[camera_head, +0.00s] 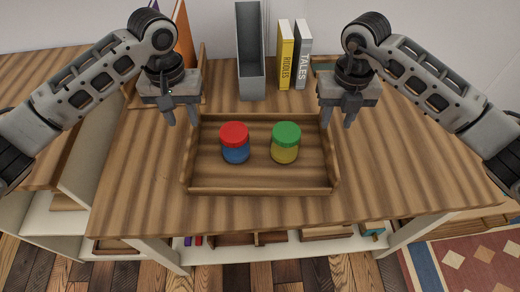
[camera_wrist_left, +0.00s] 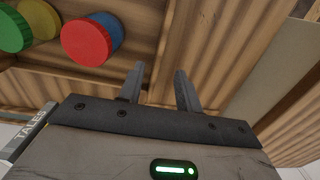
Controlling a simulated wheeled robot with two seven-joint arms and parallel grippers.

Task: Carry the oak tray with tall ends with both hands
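The oak tray (camera_head: 260,188) with tall ends lies flat on the plank table. It holds a blue jar with a red lid (camera_head: 235,142) and a yellow jar with a green lid (camera_head: 286,142); both stand upright. My left gripper (camera_head: 181,118) is open and empty above the tray's left end, near its back corner. My right gripper (camera_head: 339,119) looks open and empty above the right end, near its back corner. In the left wrist view, the open left fingers (camera_wrist_left: 157,85) show against the wood, with the red-lidded jar (camera_wrist_left: 88,40) beside them.
Behind the tray stand a grey file holder (camera_head: 250,55), a yellow book (camera_head: 285,58) and a grey book (camera_head: 302,58). An orange upright item (camera_head: 184,35) stands at the back left. The table (camera_head: 140,190) is clear left, right and in front of the tray.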

